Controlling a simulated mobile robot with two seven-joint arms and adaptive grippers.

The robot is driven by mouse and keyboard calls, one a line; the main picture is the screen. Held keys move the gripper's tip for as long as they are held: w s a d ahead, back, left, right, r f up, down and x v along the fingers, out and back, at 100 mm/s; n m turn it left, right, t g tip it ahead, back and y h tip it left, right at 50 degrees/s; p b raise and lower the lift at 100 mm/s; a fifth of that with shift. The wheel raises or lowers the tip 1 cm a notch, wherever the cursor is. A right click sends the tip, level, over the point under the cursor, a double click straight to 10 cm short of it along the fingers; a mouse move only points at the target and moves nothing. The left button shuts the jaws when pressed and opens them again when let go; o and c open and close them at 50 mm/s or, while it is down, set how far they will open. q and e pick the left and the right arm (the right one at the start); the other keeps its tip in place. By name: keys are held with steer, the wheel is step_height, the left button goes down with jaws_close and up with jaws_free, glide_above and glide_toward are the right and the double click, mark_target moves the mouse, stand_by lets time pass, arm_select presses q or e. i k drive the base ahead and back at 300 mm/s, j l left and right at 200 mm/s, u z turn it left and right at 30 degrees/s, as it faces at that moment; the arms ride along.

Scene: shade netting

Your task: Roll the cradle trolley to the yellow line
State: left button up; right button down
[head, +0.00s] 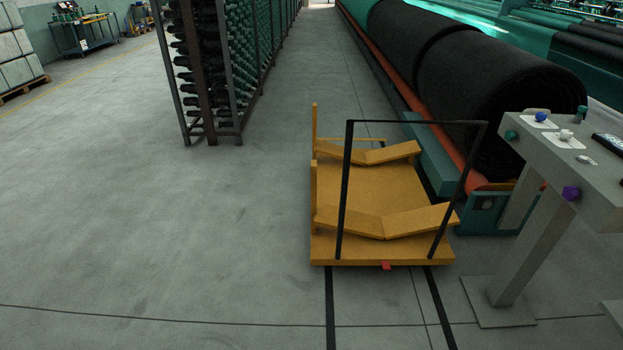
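The cradle trolley (375,185) stands on the floor right of centre in the head view. It is an orange-yellow flat platform with two V-shaped cradle supports and short posts on its left side. A black push handle (415,122) rises as a frame at its near end. A small red piece shows at its near edge. The cradle is empty. A thin yellow line (88,65) runs along the floor at the far left; I cannot tell whether it is the task's line. Neither of my grippers shows in this view.
Large black netting rolls (480,90) lie in a machine along the trolley's right side. A grey control stand (525,225) with knobs stands close at the right. A rack of spools (215,70) stands behind left. Two dark strips (331,310) run along the floor.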

mark_target(369, 208)
steer(key=i+j+u, duration=0.15)
steer(key=u, duration=0.3)
steer(key=i+u, duration=0.3)
steer(key=u, duration=0.2)
steer(key=i, duration=3)
steer(key=i+z, duration=0.1)
steer(key=i, duration=0.65)
steer(key=i+j+z, duration=0.1)
steer(key=i, duration=0.6)
steer(key=i+z, duration=0.1)
steer(key=z, duration=3.05)
steer(key=i+z, duration=0.2)
steer(key=z, duration=0.15)
steer(key=i+z, duration=0.3)
steer(key=k+l, duration=0.05)
